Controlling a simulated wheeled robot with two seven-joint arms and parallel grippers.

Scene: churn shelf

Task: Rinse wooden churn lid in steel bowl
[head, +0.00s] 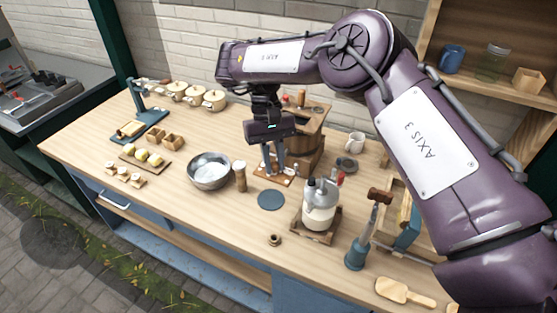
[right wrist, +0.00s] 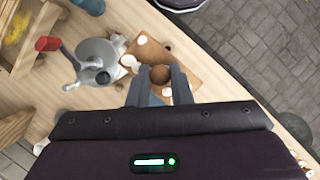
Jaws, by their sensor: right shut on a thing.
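The wooden churn lid (head: 264,173) looks like a flat brown rectangular piece with pale spots; it also shows in the right wrist view (right wrist: 178,52). My right gripper (head: 273,172) points down over it, its fingers shut on the round brown knob (right wrist: 160,74) at the lid's middle. The fingers hide part of the lid. I cannot tell whether the lid touches the table. The steel bowl (head: 209,171) stands to the left of the gripper, apart from the lid, with a pale, shiny inside. My left gripper is not in view.
A wooden cylinder with a pale top (head: 240,176) stands between bowl and lid. The wooden churn (head: 306,150) is just behind my gripper. The table left of the mat is clear.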

